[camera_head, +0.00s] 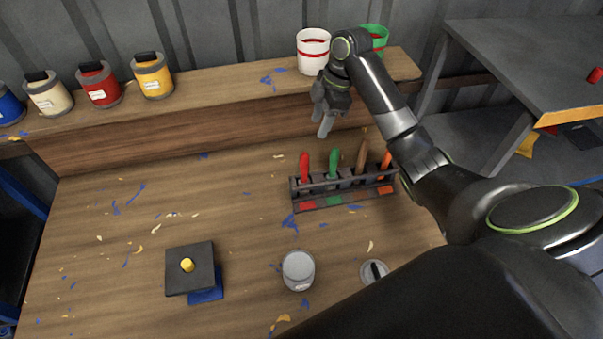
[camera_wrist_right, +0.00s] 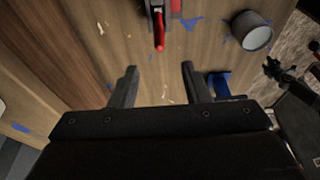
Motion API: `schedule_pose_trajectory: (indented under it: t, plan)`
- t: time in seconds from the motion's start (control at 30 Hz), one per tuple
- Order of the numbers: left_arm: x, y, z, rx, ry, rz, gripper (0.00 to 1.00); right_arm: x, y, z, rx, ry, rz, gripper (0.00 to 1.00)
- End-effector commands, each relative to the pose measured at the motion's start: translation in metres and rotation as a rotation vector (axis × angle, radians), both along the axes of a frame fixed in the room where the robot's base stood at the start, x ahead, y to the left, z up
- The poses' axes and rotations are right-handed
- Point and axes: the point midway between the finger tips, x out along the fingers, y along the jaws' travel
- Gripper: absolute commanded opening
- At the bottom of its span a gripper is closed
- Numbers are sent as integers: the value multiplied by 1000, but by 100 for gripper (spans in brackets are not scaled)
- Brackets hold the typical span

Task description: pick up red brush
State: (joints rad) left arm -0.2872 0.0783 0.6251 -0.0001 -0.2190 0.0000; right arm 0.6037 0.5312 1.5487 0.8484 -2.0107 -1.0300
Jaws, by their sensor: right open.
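The red brush (camera_head: 305,166) stands upright in the left slot of a dark rack (camera_head: 340,202), its red handle on top. In the right wrist view the red handle (camera_wrist_right: 160,32) shows beyond the fingertips, near the top edge. Its lower part is hidden by the rack. My right gripper (camera_head: 322,122) is above and behind the rack, a little right of the red handle, apart from it. In the right wrist view the jaws (camera_wrist_right: 157,80) are spread, with only bench top between them. My left gripper is not in the head view.
Green (camera_head: 334,161), brown (camera_head: 361,157) and orange (camera_head: 385,165) handles stand right of the red one. A grey can (camera_head: 298,270) and a dark block (camera_head: 190,267) are in front. A white pot (camera_head: 313,52) stands on the shelf behind. The left bench is mostly clear.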

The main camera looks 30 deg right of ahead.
Motion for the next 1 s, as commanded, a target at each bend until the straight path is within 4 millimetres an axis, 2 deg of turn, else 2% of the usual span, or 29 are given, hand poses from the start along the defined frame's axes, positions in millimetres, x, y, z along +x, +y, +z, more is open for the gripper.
schedule_pose_trajectory:
  t: [0.03,0.2,0.4,0.53,0.63,0.87,1.0]
  plan:
    - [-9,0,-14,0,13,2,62,0,3,-14,1,1,0,43]
    - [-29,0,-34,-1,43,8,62,2,9,-36,2,0,0,43]
    - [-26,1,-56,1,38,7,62,4,16,-61,2,0,0,43]
    - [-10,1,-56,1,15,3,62,5,23,-83,3,3,1,43]
    - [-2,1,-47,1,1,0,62,6,26,-91,3,3,0,43]
    - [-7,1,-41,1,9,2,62,8,30,-105,2,2,0,43]
    - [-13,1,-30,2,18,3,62,12,37,-123,4,3,-1,43]
